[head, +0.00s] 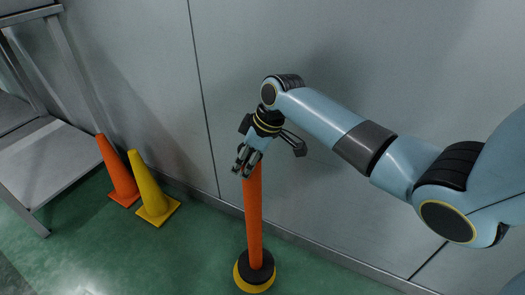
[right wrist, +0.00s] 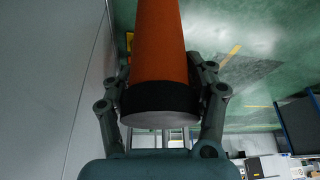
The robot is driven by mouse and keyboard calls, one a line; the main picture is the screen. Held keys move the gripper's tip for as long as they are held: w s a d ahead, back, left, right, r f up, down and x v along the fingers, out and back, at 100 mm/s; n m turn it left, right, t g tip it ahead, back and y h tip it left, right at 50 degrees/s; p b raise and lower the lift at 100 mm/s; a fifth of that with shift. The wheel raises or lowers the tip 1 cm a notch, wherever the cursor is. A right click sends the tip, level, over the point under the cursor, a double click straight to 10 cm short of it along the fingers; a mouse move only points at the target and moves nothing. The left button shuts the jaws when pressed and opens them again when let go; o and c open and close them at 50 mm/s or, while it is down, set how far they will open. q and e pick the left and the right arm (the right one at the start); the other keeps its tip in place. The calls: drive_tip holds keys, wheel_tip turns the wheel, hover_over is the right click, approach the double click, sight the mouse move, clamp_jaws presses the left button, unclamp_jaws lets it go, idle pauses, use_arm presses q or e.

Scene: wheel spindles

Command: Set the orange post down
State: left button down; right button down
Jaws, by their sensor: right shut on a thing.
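The orange post (head: 253,220) stands roughly upright in the head view, with a black and yellow round base (head: 255,271) at its lower end. My right gripper (head: 247,164) is at the top of the post and shut on it. In the right wrist view the post (right wrist: 161,45) runs between the two fingers (right wrist: 160,103), and its black band and pale flat end face the camera. The base appears at or close to the green floor; I cannot tell whether it touches. My left gripper is not in view.
An orange cone (head: 118,172) and a yellow cone (head: 151,190) stand on the floor to the left. A grey metal rack (head: 50,160) is at the far left. A grey panel wall (head: 350,170) rises close behind the post. Green floor (head: 175,255) is clear left of the base.

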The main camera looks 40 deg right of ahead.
drive_tip(key=x, duration=0.2)
drive_tip(key=s+b+x, duration=0.1)
drive_tip(key=x, duration=0.1)
drive_tip(key=shift+w+f, duration=0.1)
drive_tip(key=shift+f, duration=0.1)
drive_tip(key=shift+c, duration=1.9)
unclamp_jaws()
drive_tip(key=shift+f, duration=0.1)
drive_tip(key=shift+d, duration=0.1)
